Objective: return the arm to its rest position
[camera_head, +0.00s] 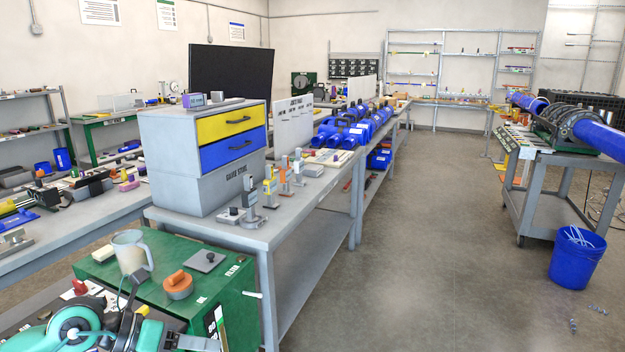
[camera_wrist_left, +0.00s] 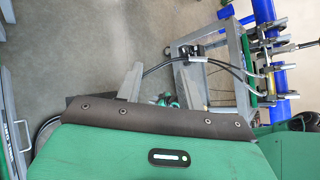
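My left arm comes in at the bottom left of the head view, with teal and grey links. Its gripper (camera_head: 128,318) is dark and small there, beside the front edge of a green cabinet (camera_head: 200,262). The left wrist view looks down past a green body panel with a small light strip, which seems to be my own base. My right gripper is in neither view.
A clear mug (camera_head: 131,252) and an orange-topped puck (camera_head: 178,284) stand on the green cabinet. Behind is a grey bench (camera_head: 300,207) with a drawer unit (camera_head: 205,150). A pipe cart (camera_head: 568,157) stands right, also in the wrist view (camera_wrist_left: 234,70). A blue bucket (camera_head: 577,258) is on open floor.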

